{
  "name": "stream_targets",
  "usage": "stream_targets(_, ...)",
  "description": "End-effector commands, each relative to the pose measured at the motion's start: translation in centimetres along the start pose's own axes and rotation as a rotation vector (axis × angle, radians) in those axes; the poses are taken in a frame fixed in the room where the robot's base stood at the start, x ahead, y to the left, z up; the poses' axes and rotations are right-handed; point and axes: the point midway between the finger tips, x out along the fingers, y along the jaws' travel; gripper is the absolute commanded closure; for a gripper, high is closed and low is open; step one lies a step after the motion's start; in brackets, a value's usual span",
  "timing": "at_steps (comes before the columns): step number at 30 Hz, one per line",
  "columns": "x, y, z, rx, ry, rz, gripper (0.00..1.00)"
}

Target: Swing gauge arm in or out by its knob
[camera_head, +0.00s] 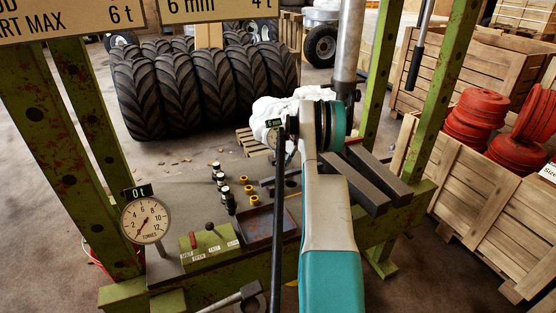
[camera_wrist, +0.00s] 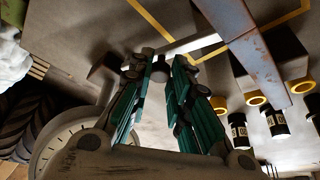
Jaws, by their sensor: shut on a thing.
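In the wrist view, my gripper (camera_wrist: 160,75) has its two teal ribbed fingers closed on a small dark knob (camera_wrist: 160,68). A bright strip shows just beyond the fingertips; I cannot tell whether it is the gauge arm. A round white dial (camera_wrist: 66,143) lies behind my gripper, partly hidden by it. In the head view, a dial gauge (camera_head: 272,138) under a small "6 mm" display (camera_head: 274,123) shows beside my arm's wrist. My arm hides the gripper and the knob there.
A green press frame (camera_head: 437,90) surrounds the bench, with a tonnes dial (camera_head: 145,220) reading near zero at left. A tray (camera_head: 268,228), black cylinders (camera_head: 222,181) and yellow rings (camera_head: 250,190) are on the bench. Dark blocks (camera_head: 378,178) lie right of my arm.

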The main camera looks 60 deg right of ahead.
Motion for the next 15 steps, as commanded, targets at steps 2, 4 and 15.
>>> stream_targets(2, -0.22, 0.54, 0.39, -0.038, 0.002, -0.01, 1.0)
stream_targets(4, -0.27, 0.7, 0.5, -0.073, 0.003, -0.024, 1.0)
stream_targets(15, -0.4, 1.14, 0.72, -0.174, 0.004, -0.064, 1.0)
